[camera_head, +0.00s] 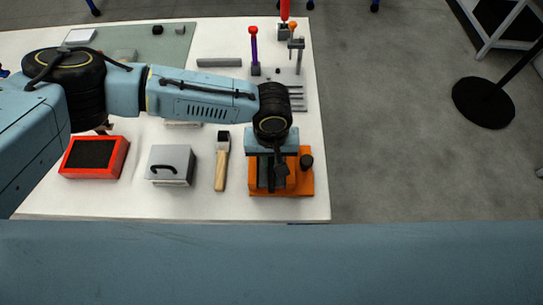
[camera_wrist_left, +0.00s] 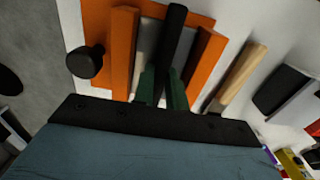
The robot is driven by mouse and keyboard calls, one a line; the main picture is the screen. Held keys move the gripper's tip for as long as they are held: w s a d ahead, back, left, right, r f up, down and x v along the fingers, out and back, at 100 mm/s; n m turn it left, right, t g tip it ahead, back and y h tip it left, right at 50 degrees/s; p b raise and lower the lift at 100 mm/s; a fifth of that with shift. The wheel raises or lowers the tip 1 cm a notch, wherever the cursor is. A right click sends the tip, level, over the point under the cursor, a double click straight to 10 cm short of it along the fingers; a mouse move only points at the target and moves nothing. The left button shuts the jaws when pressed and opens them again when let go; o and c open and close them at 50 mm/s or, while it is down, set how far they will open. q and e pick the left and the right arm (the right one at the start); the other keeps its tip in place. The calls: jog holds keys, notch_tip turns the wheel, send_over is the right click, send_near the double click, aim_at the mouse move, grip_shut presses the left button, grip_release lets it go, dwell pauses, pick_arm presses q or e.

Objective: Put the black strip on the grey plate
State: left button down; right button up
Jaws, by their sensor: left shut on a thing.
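My left gripper (camera_wrist_left: 162,88) is over the orange fixture (camera_wrist_left: 95,18). Its greenish fingers are shut on the black strip (camera_wrist_left: 172,40), which stands out between the fixture's two upright orange rails. The gripper and wrist cover much of the fixture (camera_head: 306,188) in the head view. I cannot tell from these frames whether the strip touches the fixture. A flat grey-green plate (camera_head: 172,48) lies at the far left of the table; I cannot tell if it is the task's grey plate. My right gripper is not in view.
Left of the fixture are a wooden-handled brush (camera_head: 220,172), a grey box with a handle (camera_head: 171,163) and a red-framed black tray (camera_head: 92,154). A black knob (camera_head: 306,161) is on the fixture's right. Upright tools (camera_head: 254,50) stand farther back on the white table.

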aim_at(272, 160)
pick_arm(q)
jog(key=shift+f, duration=0.15)
jog(key=c, duration=1.4)
grip_release()
notch_tip(272, 160, up, 12)
jog(key=shift+r, duration=0.2)
jog(key=shift+w, duration=0.1)
